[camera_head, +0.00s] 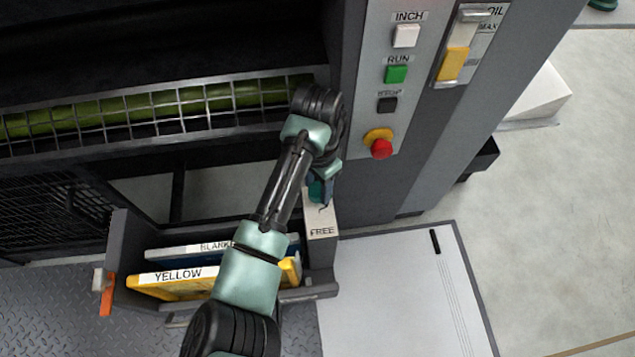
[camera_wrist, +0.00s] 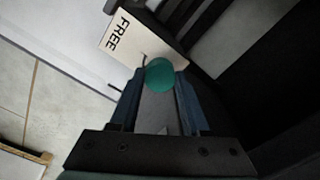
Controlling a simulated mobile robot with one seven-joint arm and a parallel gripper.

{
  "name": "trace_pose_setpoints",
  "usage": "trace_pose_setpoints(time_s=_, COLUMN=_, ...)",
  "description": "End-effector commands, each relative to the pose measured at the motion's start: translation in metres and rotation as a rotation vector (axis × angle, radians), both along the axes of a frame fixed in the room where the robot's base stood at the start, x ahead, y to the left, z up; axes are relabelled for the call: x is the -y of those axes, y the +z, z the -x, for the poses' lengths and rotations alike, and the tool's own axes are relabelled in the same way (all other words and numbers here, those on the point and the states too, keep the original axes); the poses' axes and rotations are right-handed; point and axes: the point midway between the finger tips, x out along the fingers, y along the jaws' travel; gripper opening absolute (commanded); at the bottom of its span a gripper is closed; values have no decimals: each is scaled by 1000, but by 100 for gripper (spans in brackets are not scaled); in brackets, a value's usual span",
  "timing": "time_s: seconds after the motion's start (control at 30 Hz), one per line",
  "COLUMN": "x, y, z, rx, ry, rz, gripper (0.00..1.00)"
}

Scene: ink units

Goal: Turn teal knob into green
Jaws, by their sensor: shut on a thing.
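The teal knob (camera_wrist: 160,74) shows in the wrist view as a round teal disc between the fingertips of my gripper (camera_wrist: 158,82). My gripper is shut on it. In the head view the knob (camera_head: 318,190) is mostly hidden behind my wrist, at the top of a pale plate marked FREE (camera_head: 321,225). The plate also shows in the wrist view (camera_wrist: 125,38). A thin dark pointer lies on the plate beside the knob. I cannot make out a green zone on the plate.
A drawer with a yellow-labelled board (camera_head: 175,277) and a blue one (camera_head: 180,250) stands open at the left. A control panel with a green RUN button (camera_head: 396,74) and a red stop button (camera_head: 381,149) is above right. A white-topped board (camera_head: 400,290) lies at lower right.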

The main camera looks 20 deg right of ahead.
Motion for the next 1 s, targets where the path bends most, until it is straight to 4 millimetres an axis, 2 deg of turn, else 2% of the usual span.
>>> trace_pose_setpoints(time_s=0.47, x=1, y=4, z=1, rx=-3, ry=73, rz=1, gripper=0)
trace_pose_setpoints(time_s=1.0, x=1, y=5, z=2, rx=-6, ry=525, rz=-2, gripper=0)
